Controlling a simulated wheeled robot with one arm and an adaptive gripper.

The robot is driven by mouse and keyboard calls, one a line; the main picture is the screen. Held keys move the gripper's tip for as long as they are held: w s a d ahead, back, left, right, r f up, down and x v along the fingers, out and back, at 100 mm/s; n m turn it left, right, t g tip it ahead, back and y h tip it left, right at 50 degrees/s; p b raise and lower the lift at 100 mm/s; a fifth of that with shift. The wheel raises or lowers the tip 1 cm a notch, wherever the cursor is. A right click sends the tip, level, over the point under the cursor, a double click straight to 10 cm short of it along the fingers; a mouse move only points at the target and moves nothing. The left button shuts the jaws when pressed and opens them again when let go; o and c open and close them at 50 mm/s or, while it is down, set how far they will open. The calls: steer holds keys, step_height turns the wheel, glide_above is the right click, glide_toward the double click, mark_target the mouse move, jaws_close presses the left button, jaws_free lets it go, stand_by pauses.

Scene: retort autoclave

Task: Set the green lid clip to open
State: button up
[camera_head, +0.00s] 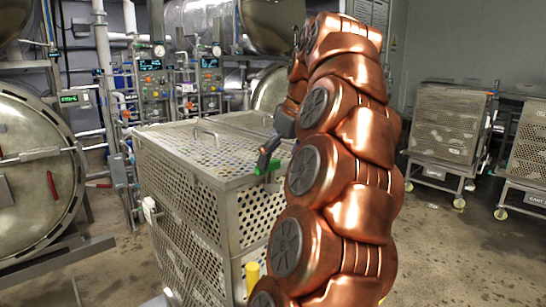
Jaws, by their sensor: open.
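The green lid clip (272,165) sits at the top edge of the perforated metal basket (205,215), near its right corner. My gripper (265,158) is at the clip, coming down from my copper arm above. It is open, and its dark fingers overlap the clip in the picture. I cannot tell whether they touch it. The clip is small and partly covered, so its exact position is unclear. The basket's lid (215,160) lies flat on top, with a handle bar (206,130).
A round retort door (30,165) stands at the left. Control panels and pipes (150,75) line the back. More perforated baskets on wheeled carts (447,125) stand at the right. A yellow post (252,277) rises by the basket's near side.

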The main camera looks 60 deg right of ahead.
steer(key=s+a, duration=0.2)
steer(key=s, duration=0.6)
steer(key=shift+s, duration=0.15)
steer(key=shift+a, duration=0.1)
steer(key=w+a+f+n+g+y, duration=0.1)
steer(key=w+a+f, duration=0.3)
steer(key=a, duration=0.4)
steer(key=w+a+f+n+g, duration=0.1)
steer(key=w+a+f, duration=0.3)
steer(key=a, duration=0.4)
steer(key=w+a+f+n+g+y, duration=0.1)
steer(key=w+a+f+n, duration=0.1)
steer(key=w+a+f, duration=0.35)
steer(key=s+a+f+m+g, duration=0.1)
steer(key=s+a+f+g, duration=0.2)
steer(key=s+a+f, duration=1.1)
steer(key=shift+s+a+f+h, duration=0.2)
steer(key=shift+a+f+h, duration=0.2)
steer(key=shift+a+f, duration=0.5)
